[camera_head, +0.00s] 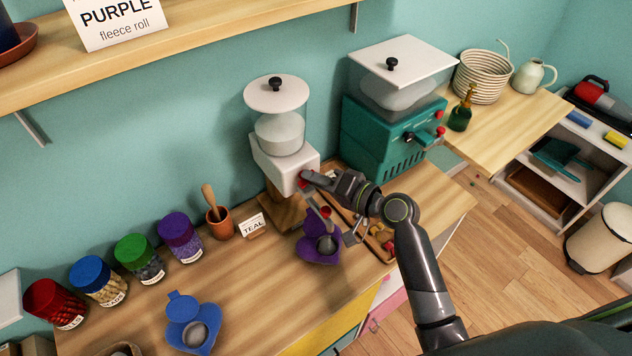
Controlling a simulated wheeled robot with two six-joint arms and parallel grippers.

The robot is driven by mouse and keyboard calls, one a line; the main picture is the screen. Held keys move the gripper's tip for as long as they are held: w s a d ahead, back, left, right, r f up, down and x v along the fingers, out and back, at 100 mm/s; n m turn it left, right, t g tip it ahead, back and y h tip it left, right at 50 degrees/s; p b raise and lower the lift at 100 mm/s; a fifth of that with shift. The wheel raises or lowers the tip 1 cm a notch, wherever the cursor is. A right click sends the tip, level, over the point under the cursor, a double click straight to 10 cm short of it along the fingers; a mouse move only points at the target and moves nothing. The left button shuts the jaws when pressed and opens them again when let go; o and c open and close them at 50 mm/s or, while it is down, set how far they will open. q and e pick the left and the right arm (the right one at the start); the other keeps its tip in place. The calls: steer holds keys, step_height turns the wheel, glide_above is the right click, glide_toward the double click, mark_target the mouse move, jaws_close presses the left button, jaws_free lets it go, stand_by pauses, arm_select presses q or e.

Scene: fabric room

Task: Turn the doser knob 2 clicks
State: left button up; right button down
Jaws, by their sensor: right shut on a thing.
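The doser (283,138) stands on the counter against the wall, a white body with a clear hopper and a round white lid. Its red knob (303,181) is on the front face and mostly hidden by my right gripper (309,177). My right gripper is shut on the knob, with the arm reaching in from the lower right. A purple open container (318,244) with a grey round part sits on the counter below and in front of the doser. My left gripper is not in view.
A teal machine (382,133) with red knobs stands right of the doser. Jars with red, blue, green (139,258) and purple lids, a mortar (219,224), a TEAL card (252,226) and a blue container (188,324) stand left. A tray with small parts lies beside my right wrist.

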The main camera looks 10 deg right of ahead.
steer(key=m+b, duration=0.1)
steer(key=m, duration=0.1)
steer(key=m+y+b, duration=0.1)
steer(key=m, duration=0.1)
steer(key=shift+d+f+t+y+b, duration=0.1)
steer(key=shift+f+t+y+b, duration=0.2)
steer(key=shift+f+t+b, duration=0.1)
stand_by(0.5)
steer(key=c, duration=1.5)
jaws_free()
steer(key=shift+c, duration=0.2)
steer(key=shift+r, duration=0.1)
steer(key=b+v, duration=0.6)
steer(key=v, duration=1.1)
steer(key=shift+s+d, duration=0.1)
steer(key=shift+s, duration=0.05)
